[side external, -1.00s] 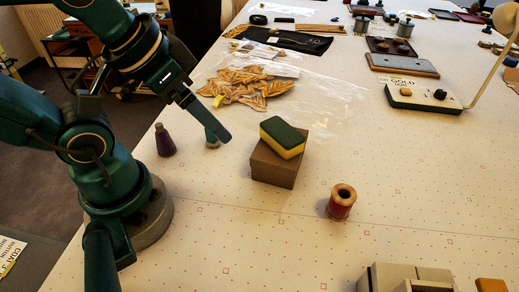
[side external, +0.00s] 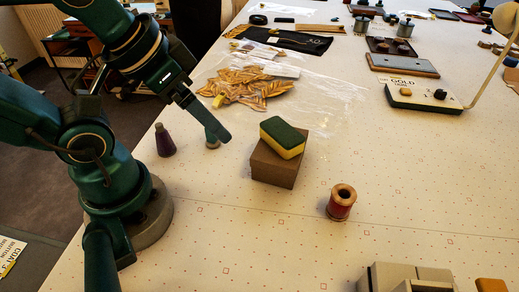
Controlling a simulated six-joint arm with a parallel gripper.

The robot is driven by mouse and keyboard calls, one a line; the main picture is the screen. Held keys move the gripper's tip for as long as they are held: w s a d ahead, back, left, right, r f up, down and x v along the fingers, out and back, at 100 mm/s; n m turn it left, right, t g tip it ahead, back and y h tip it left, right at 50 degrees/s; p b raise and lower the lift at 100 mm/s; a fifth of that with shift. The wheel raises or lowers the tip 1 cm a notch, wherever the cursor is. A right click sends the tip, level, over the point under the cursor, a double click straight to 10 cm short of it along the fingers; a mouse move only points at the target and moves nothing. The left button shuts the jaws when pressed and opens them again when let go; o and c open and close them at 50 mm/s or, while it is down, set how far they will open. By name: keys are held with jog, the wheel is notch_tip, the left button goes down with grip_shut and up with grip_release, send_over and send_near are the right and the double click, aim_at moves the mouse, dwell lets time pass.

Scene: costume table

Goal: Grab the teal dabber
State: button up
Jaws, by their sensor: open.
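The teal dabber (side external: 212,142) stands on the table, small and partly hidden behind my gripper. My gripper (side external: 222,132) is at the end of the arm reaching in from the upper left. Its finger overlaps the dabber in this view, and I cannot tell whether they touch. The jaws are open, and I see nothing held between them. A purple dabber-shaped piece (side external: 165,141) stands upright to the left of the teal one.
A brown block (side external: 272,168) with a green and yellow sponge (side external: 283,138) on top stands to the right. The table (side external: 240,225) in front is clear.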

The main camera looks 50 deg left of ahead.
jog(key=shift+c, duration=1.4)
